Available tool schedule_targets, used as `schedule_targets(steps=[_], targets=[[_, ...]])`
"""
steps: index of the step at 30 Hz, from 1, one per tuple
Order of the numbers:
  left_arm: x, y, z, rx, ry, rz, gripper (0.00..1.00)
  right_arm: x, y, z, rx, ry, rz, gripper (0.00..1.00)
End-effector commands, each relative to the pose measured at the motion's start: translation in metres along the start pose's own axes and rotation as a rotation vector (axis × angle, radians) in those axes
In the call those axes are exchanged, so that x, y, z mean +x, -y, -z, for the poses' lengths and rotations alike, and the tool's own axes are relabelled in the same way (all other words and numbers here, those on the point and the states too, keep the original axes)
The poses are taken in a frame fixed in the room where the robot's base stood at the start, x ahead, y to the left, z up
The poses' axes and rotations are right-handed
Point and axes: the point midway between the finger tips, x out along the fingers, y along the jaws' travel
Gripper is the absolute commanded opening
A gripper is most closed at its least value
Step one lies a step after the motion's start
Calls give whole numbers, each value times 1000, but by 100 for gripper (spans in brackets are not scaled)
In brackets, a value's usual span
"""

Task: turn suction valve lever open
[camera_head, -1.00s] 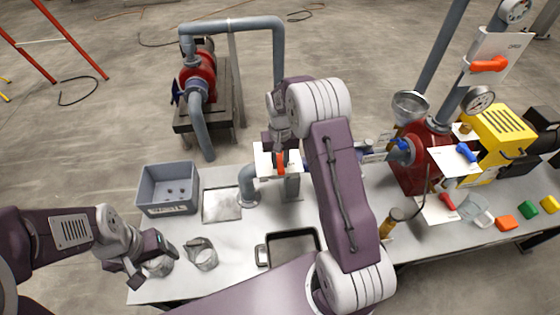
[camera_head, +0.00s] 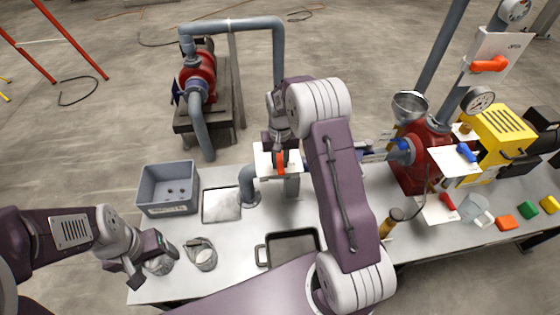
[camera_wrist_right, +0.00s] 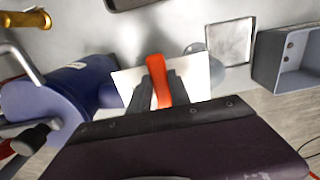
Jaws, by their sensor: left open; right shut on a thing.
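The suction valve lever is an orange-red handle (camera_head: 281,166) in front of a white plate (camera_head: 263,160), above the grey pipe elbow at the middle of the bench. My right gripper (camera_head: 279,150) reaches down to it. In the right wrist view, the two dark fingers of my right gripper (camera_wrist_right: 160,92) are closed on both sides of the lever (camera_wrist_right: 156,68), with its end showing past the tips. The plate (camera_wrist_right: 127,82) lies behind it. My left gripper (camera_head: 147,263) is open over the bench's left end, by a clear cup (camera_head: 160,264).
A dark-rimmed pan (camera_head: 290,246) is in front. The red pump (camera_head: 412,172) and yellow motor (camera_head: 497,130) stand to the right.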

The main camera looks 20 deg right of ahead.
Motion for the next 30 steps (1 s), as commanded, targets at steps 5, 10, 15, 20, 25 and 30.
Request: schedule_targets(steps=[5, 10, 15, 20, 25, 30], targets=[[0, 0, 0, 0, 0, 0, 75, -1, 0, 1, 0, -3, 0, 0], [-1, 0, 0, 0, 0, 0, 75, -1, 0, 1, 5, -3, 0, 0], [-4, 0, 0, 0, 0, 0, 75, -2, 3, 1, 46, -2, 0, 0], [-11, 0, 1, 0, 0, 0, 75, -3, 9, 2, 138, -3, 1, 0], [-20, 0, 2, 0, 0, 0, 75, -4, 18, 4, 283, -4, 1, 0], [-28, 0, 3, 0, 0, 0, 75, -3, 28, 8, 445, -4, 2, 0]])
